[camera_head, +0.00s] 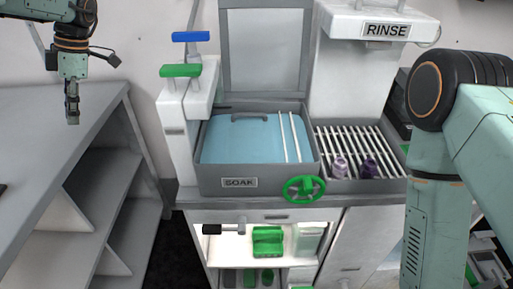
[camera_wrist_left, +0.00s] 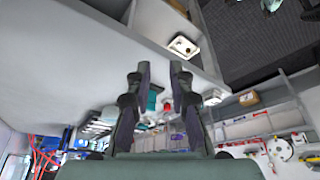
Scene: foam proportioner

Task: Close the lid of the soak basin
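The soak basin (camera_head: 209,180) is a grey box labelled SOAK, in the middle of the head view, with blue liquid (camera_head: 235,145) inside. Its grey lid (camera_head: 265,50) stands upright at the back edge, so the basin is open. A dark curved handle (camera_head: 263,117) shows near the back inside the basin, and two white rods lie over its right side. My left gripper (camera_head: 72,115) hangs pointing down at the upper left, well apart from the basin and lid. In the left wrist view its fingers (camera_wrist_left: 160,80) are apart with nothing between them. My right gripper is out of view.
A green handwheel (camera_head: 304,189) is at the basin's front right. Blue (camera_head: 191,37) and green (camera_head: 181,71) levers stand at its left. A slatted rack (camera_head: 385,165) with purple items is under the RINSE unit (camera_head: 386,30). A grey shelf unit (camera_head: 60,115) is at left; my right arm fills the right.

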